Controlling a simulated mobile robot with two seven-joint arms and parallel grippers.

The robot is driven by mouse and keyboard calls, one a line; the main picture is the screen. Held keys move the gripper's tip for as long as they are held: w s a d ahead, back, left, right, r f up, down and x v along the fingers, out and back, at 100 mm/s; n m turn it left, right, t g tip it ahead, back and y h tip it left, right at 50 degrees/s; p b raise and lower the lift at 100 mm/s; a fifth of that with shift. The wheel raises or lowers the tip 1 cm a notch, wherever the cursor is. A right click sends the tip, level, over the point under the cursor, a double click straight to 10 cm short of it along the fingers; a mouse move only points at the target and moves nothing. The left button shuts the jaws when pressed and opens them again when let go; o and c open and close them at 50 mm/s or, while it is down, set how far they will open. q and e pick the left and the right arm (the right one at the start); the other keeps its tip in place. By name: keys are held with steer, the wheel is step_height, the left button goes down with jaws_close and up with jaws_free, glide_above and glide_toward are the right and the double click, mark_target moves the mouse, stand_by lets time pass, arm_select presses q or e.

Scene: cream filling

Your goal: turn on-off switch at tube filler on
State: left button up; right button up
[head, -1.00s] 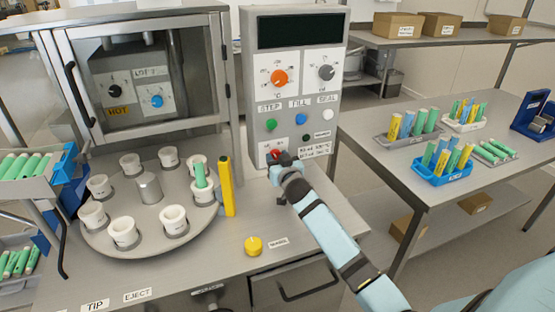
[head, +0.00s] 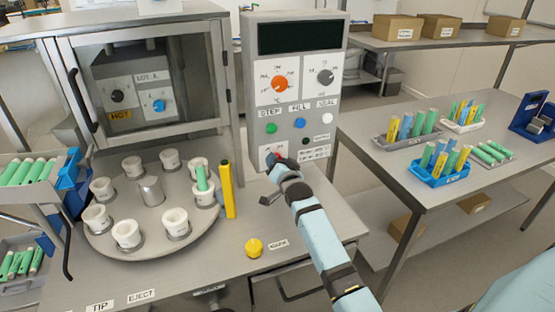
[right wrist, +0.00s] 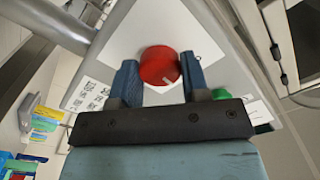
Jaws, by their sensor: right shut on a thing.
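The tube filler's grey control panel (head: 296,85) stands behind the worktable, with a dark display at its top. The red on-off switch knob (right wrist: 160,66) sits low on the panel, on a white plate, with a pale mark on its face. In the head view it is mostly hidden by my right gripper (head: 279,162). In the right wrist view my right gripper (right wrist: 160,72) has its two blue fingers on either side of the red knob and is shut on it. My left gripper is in neither view.
Above the switch are an orange knob (head: 280,83), a grey knob (head: 325,77) and green, blue and white buttons. A yellow bar (head: 227,190) stands left of my gripper, by the round turntable (head: 151,210) with white cups. A yellow knob (head: 254,247) is on the table front.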

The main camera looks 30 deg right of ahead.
steer(key=m+p, duration=0.1)
steer(key=m, duration=0.3)
steer(key=shift+m+p, duration=0.3)
stand_by(0.5)
steer(key=o, duration=0.9)
steer(key=shift+o, duration=0.2)
steer(key=shift+s, duration=0.1)
steer(key=p+v, duration=0.6)
steer(key=v, duration=0.7)
steer(key=shift+s+p, duration=0.35)
steer(key=shift+p, duration=0.05)
